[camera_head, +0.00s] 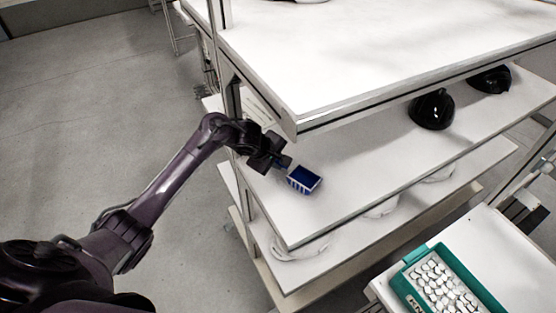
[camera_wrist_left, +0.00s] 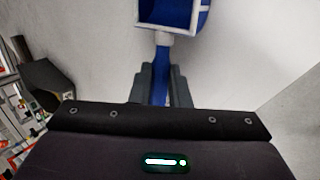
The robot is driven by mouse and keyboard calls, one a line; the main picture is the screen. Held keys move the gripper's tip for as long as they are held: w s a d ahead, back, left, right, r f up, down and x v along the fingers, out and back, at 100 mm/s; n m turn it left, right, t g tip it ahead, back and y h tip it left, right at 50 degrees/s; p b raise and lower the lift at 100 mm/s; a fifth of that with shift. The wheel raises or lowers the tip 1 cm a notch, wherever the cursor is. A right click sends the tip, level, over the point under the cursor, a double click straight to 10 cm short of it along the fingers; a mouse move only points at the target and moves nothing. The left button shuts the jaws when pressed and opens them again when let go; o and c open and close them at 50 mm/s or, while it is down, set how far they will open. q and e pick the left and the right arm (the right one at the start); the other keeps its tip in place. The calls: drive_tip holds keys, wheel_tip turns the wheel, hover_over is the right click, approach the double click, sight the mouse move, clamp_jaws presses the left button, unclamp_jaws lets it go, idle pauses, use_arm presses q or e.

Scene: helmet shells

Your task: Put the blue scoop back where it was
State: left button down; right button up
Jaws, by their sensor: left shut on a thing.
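The blue scoop (camera_head: 304,179) is over the second shelf, near its front left part, in the head view. Its blue bowl with a pale rim also shows at the top of the left wrist view (camera_wrist_left: 172,14). My left gripper (camera_head: 283,168) reaches in from the left and is shut on the scoop's blue handle, which runs between the two dark fingers in the wrist view. I cannot tell whether the scoop touches the shelf. My right gripper is not in view.
The second shelf (camera_head: 370,165) has black helmet shells (camera_head: 432,108) at its right. The white top shelf (camera_head: 380,45) overhangs it, with a post (camera_head: 228,85) close to my left arm. Pale shells lie on the shelf below. A teal crate (camera_head: 408,287) of small white pieces stands at the lower right.

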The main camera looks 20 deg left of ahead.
use_arm(q)
drive_tip(key=c, duration=1.4)
unclamp_jaws()
drive_tip(key=shift+f, duration=0.1)
drive_tip(key=shift+o, duration=0.2)
drive_tip(key=shift+r, duration=0.3)
drive_tip(key=p+v, duration=0.2)
drive_tip(key=v, duration=0.9)
drive_tip(key=shift+s+r, duration=0.25)
